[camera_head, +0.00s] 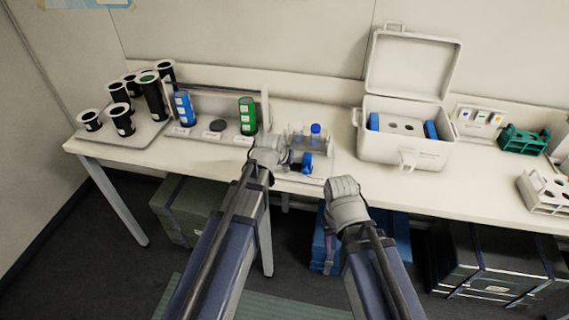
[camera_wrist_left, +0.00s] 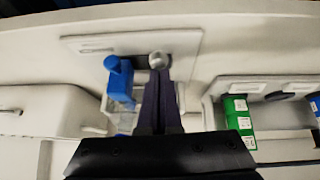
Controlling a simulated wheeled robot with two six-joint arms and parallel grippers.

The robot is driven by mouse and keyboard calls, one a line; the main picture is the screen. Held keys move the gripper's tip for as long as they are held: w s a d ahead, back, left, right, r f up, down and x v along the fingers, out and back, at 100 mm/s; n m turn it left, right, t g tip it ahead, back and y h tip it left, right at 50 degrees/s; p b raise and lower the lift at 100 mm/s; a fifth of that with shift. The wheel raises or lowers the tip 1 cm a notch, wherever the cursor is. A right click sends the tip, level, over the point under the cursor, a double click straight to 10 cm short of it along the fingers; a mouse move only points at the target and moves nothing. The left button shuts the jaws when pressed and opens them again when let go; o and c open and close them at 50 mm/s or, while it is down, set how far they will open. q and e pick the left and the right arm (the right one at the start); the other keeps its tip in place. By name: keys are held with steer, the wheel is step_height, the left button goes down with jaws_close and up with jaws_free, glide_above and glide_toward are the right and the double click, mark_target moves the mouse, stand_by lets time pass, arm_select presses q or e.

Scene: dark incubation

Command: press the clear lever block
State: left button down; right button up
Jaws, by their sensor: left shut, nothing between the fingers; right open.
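The clear block (camera_head: 297,134) stands near the table's front edge in the head view, with a blue-capped item in or behind it. A blue lever-like part (camera_head: 307,162) is in front of it. In the left wrist view the blue part (camera_wrist_left: 119,80) and a clear part (camera_wrist_left: 126,118) lie just left of my left gripper (camera_wrist_left: 157,75). Its dark fingers are shut and empty, their tips at a round silver knob (camera_wrist_left: 158,60) on a pale plate (camera_wrist_left: 190,43); contact is unclear. In the head view my left gripper (camera_head: 280,157) partly covers this area. My right gripper (camera_head: 345,190) is open, right of it.
A white open-lidded box (camera_head: 403,148) stands to the right, with a green rack (camera_head: 523,140) beyond. A blue bottle (camera_head: 184,108), a green bottle (camera_head: 247,115) and several black containers (camera_head: 152,98) stand to the left. Some table surface before the box is clear.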

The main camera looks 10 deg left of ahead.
arm_select(q)
steer(key=shift+s+f, duration=0.1)
steer(key=shift+s, duration=0.1)
steer(key=shift+w+r+p, duration=0.1)
steer(key=shift+r+p, duration=0.3)
steer(key=shift+p, duration=0.1)
steer(key=w+r+p+v, duration=0.1)
steer(key=p+v, duration=1)
steer(key=v, duration=0.1)
steer(key=shift+w+r, duration=0.15)
steer(key=shift+w, duration=0.05)
